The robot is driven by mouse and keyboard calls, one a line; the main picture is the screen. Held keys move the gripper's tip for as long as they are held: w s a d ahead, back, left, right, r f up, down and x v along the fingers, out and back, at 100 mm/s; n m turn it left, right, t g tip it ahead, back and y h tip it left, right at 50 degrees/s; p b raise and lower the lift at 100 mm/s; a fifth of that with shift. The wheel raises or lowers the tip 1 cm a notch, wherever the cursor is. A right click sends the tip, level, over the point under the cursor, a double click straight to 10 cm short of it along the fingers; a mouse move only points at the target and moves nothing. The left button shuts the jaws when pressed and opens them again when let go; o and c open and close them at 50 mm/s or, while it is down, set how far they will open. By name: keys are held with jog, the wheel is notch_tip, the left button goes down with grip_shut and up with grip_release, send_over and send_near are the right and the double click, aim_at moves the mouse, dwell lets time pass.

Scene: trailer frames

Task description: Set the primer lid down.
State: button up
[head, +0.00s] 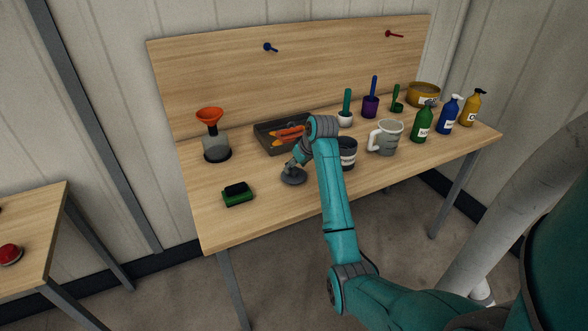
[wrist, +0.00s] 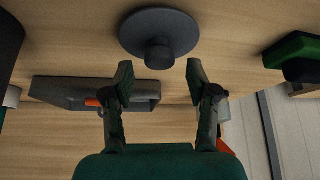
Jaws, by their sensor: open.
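The primer lid (head: 293,179) is a dark grey disc with a knob on top. It lies on the table top near the front edge, left of my arm. In the wrist view the lid (wrist: 160,28) is at the top centre, with its knob pointing toward my gripper. My gripper (wrist: 160,78) is open, with a finger on each side and nothing between the fingertips. The knob is just beyond the fingertips, apart from them. In the head view my gripper (head: 296,165) is just above the lid and partly hides it.
A dark tray (head: 267,147) with orange-handled tools is behind. A green and black block (head: 238,194) lies left of the lid. A flask with an orange funnel (head: 211,130) stands at back left. A grey pot (head: 349,154) and a jug (head: 388,138) stand right.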

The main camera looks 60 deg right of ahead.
jog(key=v, duration=0.9)
jog(key=shift+s+a+r, duration=0.1)
jog(key=shift+s, duration=0.05)
